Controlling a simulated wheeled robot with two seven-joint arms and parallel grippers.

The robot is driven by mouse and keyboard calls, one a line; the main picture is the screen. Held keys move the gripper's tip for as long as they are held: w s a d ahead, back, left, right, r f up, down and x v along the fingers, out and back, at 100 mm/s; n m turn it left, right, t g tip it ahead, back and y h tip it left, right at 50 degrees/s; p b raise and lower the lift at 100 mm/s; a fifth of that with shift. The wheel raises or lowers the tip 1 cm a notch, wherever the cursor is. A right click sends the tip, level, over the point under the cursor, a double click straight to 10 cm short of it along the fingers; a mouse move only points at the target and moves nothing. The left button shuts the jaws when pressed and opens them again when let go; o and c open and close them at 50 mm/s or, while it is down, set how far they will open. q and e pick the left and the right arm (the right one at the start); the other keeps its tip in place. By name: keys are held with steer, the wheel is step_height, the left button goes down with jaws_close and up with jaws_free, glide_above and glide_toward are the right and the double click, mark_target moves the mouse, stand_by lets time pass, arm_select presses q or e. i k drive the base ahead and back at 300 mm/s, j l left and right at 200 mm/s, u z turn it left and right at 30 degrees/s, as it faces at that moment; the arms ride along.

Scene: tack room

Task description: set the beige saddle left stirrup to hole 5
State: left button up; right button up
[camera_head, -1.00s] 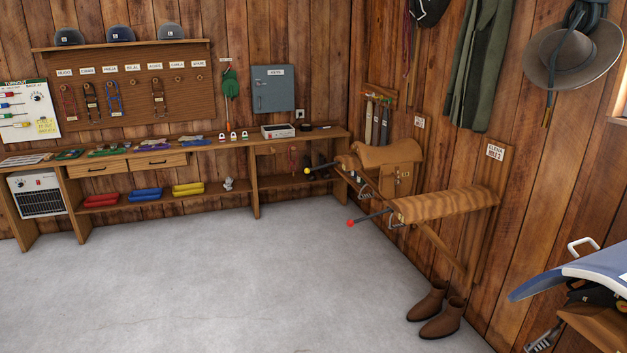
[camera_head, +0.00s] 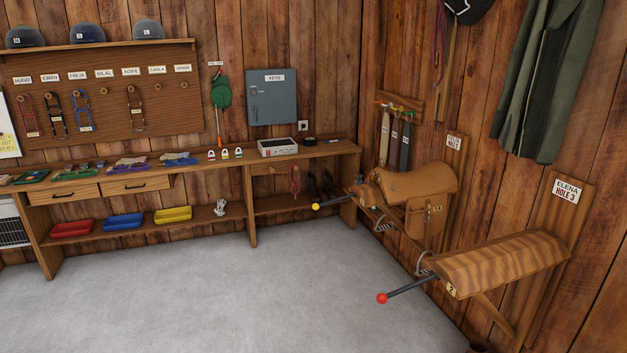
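A tan-beige saddle (camera_head: 412,186) sits on the farther wall rack at the right, with a tag on its side flap. A metal stirrup (camera_head: 382,223) hangs low at its left front. Another stirrup (camera_head: 424,263) shows beside the nearer rack; what it hangs from I cannot tell. The strap holes are too small to read. Neither of my grippers is in view.
The nearer rack (camera_head: 500,262) is bare, and its red-tipped rod (camera_head: 382,298) juts into the room. A yellow-tipped rod (camera_head: 316,206) juts out by the saddle. A sign (camera_head: 566,192) reads "ELENA HOLE 3". The workbench (camera_head: 230,157) lines the back wall. The grey floor (camera_head: 250,300) is clear.

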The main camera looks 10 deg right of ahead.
mark_target(418, 272)
steer(key=i+j+z, duration=0.1)
steer(key=i+z, duration=0.3)
steer(key=i, duration=0.15)
steer(key=i+j+z, duration=0.35)
steer(key=i, duration=0.15)
steer(key=i+j+z, duration=0.25)
steer(key=z, duration=0.2)
steer(key=i+j+z, duration=0.55)
steer(key=j+z, duration=0.3)
steer(key=i+j+z, duration=0.15)
steer(key=j+z, duration=0.25)
